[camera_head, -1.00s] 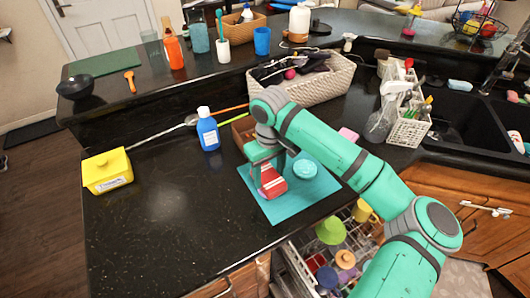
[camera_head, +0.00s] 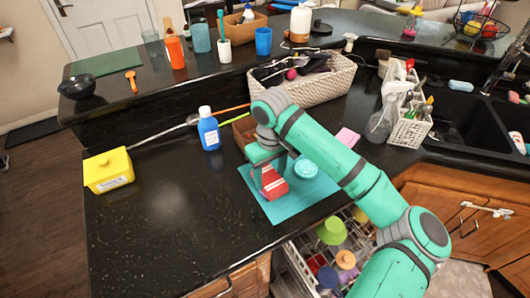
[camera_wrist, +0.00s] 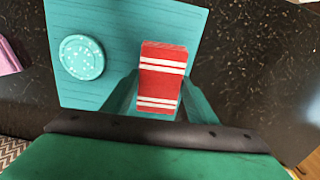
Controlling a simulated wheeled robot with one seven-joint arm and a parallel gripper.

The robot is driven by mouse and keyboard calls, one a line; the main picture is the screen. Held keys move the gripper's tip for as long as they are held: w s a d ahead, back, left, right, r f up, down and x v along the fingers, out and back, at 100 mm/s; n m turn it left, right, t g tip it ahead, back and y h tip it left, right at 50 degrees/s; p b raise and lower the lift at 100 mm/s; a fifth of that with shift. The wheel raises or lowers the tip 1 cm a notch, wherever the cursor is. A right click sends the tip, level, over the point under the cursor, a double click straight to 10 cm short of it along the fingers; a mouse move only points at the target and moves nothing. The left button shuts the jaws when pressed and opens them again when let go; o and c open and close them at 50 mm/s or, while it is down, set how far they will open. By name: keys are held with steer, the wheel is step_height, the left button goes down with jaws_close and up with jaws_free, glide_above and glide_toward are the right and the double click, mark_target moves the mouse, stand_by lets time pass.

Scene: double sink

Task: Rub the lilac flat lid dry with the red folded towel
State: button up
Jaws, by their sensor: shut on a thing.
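My gripper (camera_head: 272,180) is shut on the red folded towel (camera_head: 275,188), which has white stripes. The towel also shows between the fingers in the wrist view (camera_wrist: 162,75). My gripper holds it over the teal mat (camera_head: 315,190), near the mat's left side; I cannot tell whether it touches the mat. A round teal speckled piece (camera_wrist: 82,57) lies on the mat beside the towel, apart from it; it shows in the head view too (camera_head: 305,168).
A blue bottle (camera_head: 209,130) and a yellow box (camera_head: 108,171) stand to the left. A wicker basket (camera_head: 315,88) is behind my arm. An open dish rack (camera_head: 300,270) is below the counter's front edge. The left counter is mostly clear.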

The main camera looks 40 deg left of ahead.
steer(key=shift+w+a+r, duration=0.1)
steer(key=shift+w+a, duration=0.25)
steer(key=shift+a, duration=0.45)
step_height(320, 180, up, 3)
steer(key=shift+s+r, duration=0.1)
steer(key=shift+r, duration=2.35)
